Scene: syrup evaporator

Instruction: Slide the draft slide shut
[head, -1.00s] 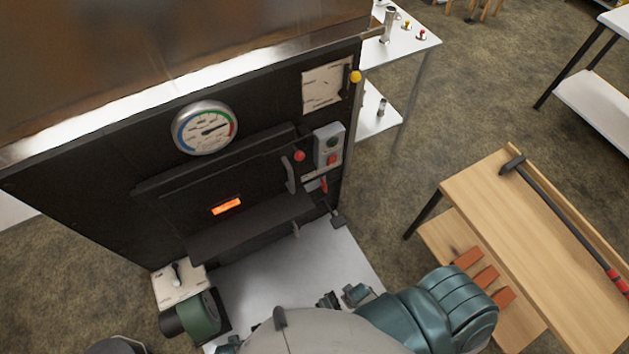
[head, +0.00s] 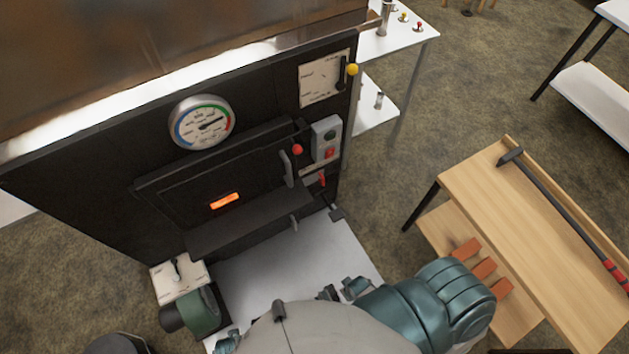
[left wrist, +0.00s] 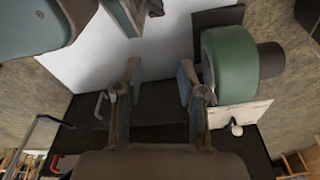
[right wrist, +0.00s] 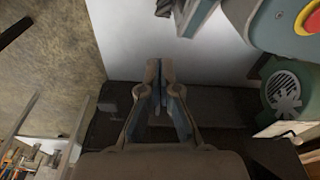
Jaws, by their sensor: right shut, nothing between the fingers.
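The black evaporator front (head: 75,205) stands ahead of me. A grey handle (head: 294,222) sticks out below its door ledge; I cannot tell whether it belongs to the draft slide. A pale plate with a dark lever (head: 176,270) is at the lower left, beside the green blower (head: 203,312). The plate also shows in the left wrist view (left wrist: 240,113). My left gripper (left wrist: 158,75) is open and empty, facing the evaporator's base. My right gripper (right wrist: 160,72) is shut and empty above the white floor sheet. It is apart from the evaporator front.
The firebox door (head: 225,175) has a glowing orange slot. A gauge (head: 202,122), a switch box (head: 326,138) and a plate with a yellow-knobbed lever (head: 320,82) are higher up. A wooden bench (head: 500,215) stands to the right.

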